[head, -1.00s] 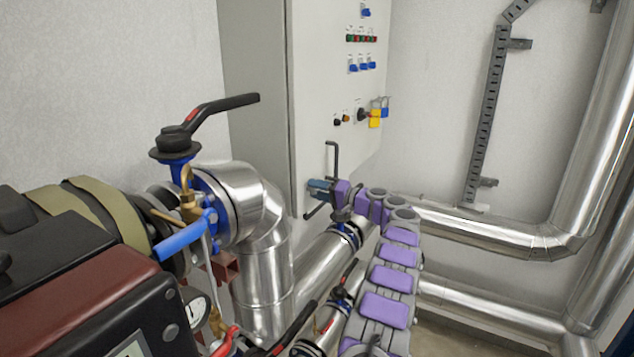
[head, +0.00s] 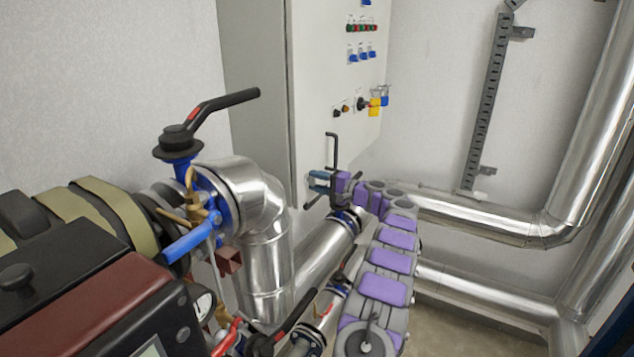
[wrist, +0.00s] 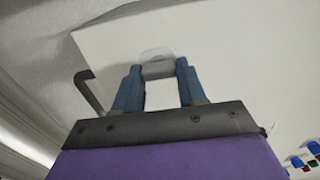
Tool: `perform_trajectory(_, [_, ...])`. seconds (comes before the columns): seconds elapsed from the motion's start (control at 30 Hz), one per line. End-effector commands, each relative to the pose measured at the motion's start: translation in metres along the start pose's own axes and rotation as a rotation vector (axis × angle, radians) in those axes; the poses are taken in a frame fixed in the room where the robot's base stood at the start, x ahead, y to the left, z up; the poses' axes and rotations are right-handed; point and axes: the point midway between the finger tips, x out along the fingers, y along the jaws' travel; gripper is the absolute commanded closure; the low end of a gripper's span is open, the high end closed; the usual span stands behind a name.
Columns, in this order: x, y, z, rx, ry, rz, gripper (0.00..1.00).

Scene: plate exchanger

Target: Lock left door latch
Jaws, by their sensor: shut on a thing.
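The left door latch shows in the wrist view as a small grey piece (wrist: 157,68) on the pale cabinet door (wrist: 215,55). My gripper (wrist: 159,70) has its two blue fingers on either side of it, shut on it. In the head view my gripper (head: 319,183) is at the lower left part of the white cabinet (head: 325,75), close to its front edge. The latch cannot be made out there, as the gripper covers that spot. The latch's exact turn angle is hard to tell.
A valve with a black lever (head: 222,104) and an insulated pipe elbow (head: 245,190) stand left of my arm. Pipes (head: 480,218) run behind it to the right. Cabinet switches and a yellow padlock (head: 374,108) are above right of the gripper.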

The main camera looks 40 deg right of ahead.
Motion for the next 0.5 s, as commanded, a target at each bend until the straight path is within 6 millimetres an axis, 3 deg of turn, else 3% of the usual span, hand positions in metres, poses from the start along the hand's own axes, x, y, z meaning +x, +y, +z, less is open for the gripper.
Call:
perform_trajectory(0.13, [-0.0012,0.0015,-0.0016,0.003,0.005,0.002,0.90])
perform_trajectory(0.17, [-0.0013,0.0015,-0.0016,0.003,0.005,0.002,0.59])
perform_trajectory(0.4, [-0.0014,0.0007,-0.0004,0.002,0.002,0.001,0.36])
perform_trajectory(0.5, [-0.0010,0.0001,0.0013,0.001,0.001,0.001,0.34])
